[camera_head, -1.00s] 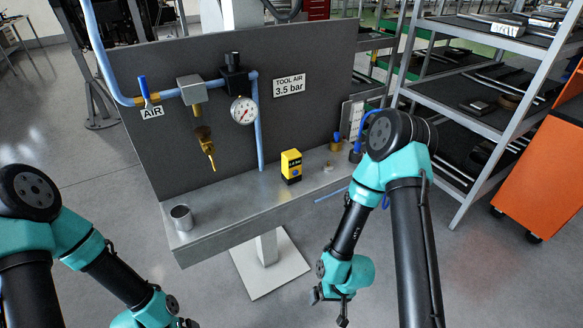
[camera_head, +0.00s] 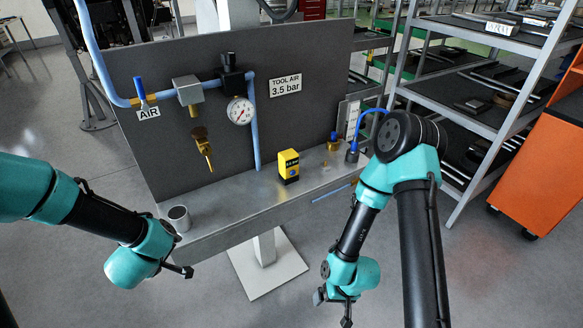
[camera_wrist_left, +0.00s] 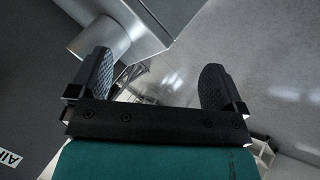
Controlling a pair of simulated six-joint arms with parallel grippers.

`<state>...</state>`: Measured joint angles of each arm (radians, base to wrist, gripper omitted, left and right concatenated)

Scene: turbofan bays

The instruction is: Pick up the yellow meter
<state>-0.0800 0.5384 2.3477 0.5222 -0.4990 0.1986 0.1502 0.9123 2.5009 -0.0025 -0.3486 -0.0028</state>
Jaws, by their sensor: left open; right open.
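The yellow meter (camera_head: 288,166), a small upright yellow box with a dark display and a dark lower part, stands on the grey metal shelf (camera_head: 228,208) below the panel. My left gripper (camera_head: 190,271) is at the shelf's left end, near the metal cup and well left of the meter. In the left wrist view its two fingers (camera_wrist_left: 155,85) are spread with nothing between them. My right gripper (camera_head: 333,300) hangs in front of and below the shelf, apart from the meter. It is open and appears empty.
A metal cup (camera_head: 179,218) stands on the shelf's left end. The dark panel (camera_head: 222,140) behind carries a gauge (camera_head: 240,111), blue pipes and a brass fitting (camera_head: 202,146). Fittings with a blue hose (camera_head: 352,152) stand right of the meter. Shelving and an orange cabinet (camera_head: 551,160) are at right.

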